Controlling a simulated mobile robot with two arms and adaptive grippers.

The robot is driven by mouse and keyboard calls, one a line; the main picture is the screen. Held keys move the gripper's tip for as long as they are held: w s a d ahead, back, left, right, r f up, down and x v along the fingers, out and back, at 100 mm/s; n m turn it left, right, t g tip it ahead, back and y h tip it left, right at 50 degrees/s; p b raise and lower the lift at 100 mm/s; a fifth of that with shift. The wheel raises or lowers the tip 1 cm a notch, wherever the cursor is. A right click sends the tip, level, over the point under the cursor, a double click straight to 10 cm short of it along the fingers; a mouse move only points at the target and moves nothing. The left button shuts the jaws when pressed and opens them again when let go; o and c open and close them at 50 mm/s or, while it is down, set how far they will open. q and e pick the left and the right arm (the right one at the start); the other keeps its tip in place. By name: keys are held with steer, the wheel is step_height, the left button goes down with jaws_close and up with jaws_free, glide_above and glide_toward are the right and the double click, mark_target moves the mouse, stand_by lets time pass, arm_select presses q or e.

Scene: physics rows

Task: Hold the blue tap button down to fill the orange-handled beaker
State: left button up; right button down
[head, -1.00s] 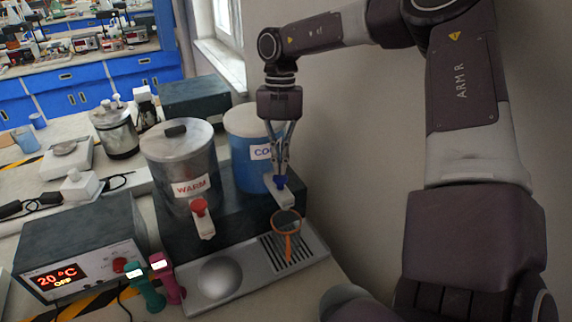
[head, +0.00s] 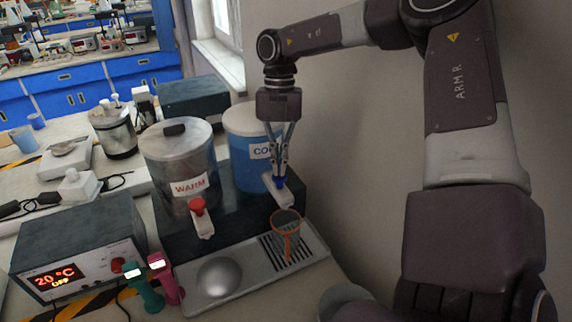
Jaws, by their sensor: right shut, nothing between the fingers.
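The blue tap button (head: 280,182) sits on the white tap of the blue container marked COLD (head: 243,172). My right gripper (head: 281,174) points down with its fingers shut and empty, its tips at the button and seemingly touching it. The tips partly hide the button, so I cannot tell how far it is pressed. The orange-handled beaker (head: 286,222) stands below this tap on the slotted drip tray (head: 310,250). Its handle faces the front. I cannot make out its water level. My left gripper is not in view.
A steel container marked WARM (head: 180,165) with a red tap button (head: 197,205) stands to the left. A silver dome (head: 219,278) lies on the tray's left part. A heater box (head: 78,245) reads 20 °C OFF, with green (head: 143,287) and pink (head: 165,280) handled items beside it.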

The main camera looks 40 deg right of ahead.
steer(key=shift+f+b, duration=0.7)
steer(key=shift+f, duration=0.25)
stand_by(7.0)
